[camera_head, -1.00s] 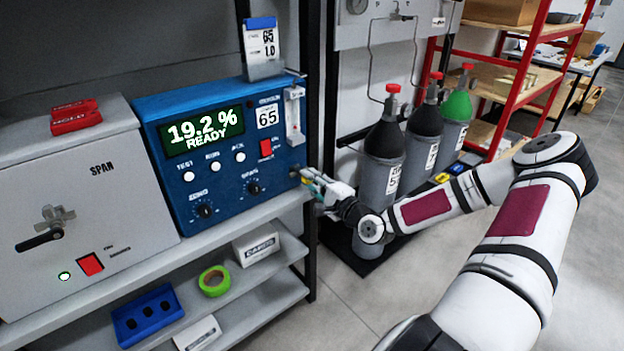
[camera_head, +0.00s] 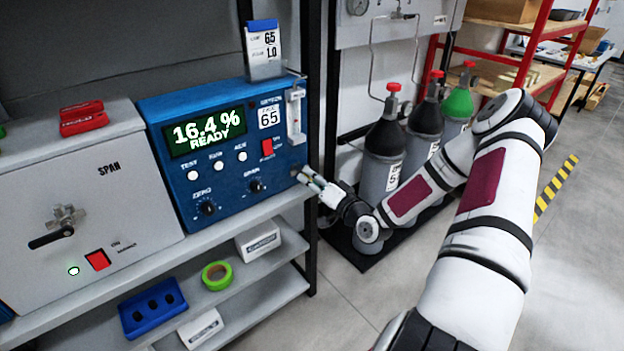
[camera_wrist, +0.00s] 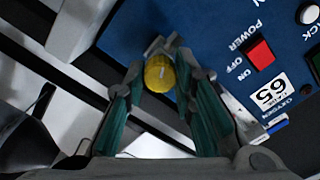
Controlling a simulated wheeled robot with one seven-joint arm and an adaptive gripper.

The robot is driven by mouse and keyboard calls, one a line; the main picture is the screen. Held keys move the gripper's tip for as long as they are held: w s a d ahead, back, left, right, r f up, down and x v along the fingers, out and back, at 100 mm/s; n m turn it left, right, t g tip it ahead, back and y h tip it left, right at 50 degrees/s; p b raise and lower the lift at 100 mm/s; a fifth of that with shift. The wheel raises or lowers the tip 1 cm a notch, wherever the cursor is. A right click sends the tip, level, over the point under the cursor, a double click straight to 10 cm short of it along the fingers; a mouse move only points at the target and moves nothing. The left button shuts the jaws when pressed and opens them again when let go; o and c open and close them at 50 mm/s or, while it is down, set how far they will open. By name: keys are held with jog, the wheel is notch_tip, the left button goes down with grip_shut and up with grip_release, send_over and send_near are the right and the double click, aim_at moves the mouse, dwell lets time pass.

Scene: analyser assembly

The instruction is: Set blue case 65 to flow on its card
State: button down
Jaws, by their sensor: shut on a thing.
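Blue case 65 (camera_head: 232,185) stands on the shelf, its display (camera_head: 206,132) reading 16.4 % READY. Its card (camera_head: 264,46) stands in a clear holder on top and shows 65 and 1.0. A clear flow tube (camera_head: 296,115) is at the upper right of its front; the float level is too small to read. My gripper (camera_head: 305,176) is at the lower right of the front. In the wrist view my gripper (camera_wrist: 160,80) is shut on a round yellow knob (camera_wrist: 160,72), its fingers on either side. In the head view the fingers hide the knob.
A grey SPAN case (camera_head: 85,205) with a black lever stands left of the blue case. A black shelf post (camera_head: 312,130) rises just right of my gripper. Gas cylinders (camera_head: 383,145) stand behind my arm. Clear floor lies in front.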

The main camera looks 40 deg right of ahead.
jog(key=shift+n, duration=1.2)
jog(key=c, duration=1.3)
grip_release()
jog(key=shift+n, duration=0.3)
jog(key=s, duration=1.2)
jog(key=shift+d, duration=0.2)
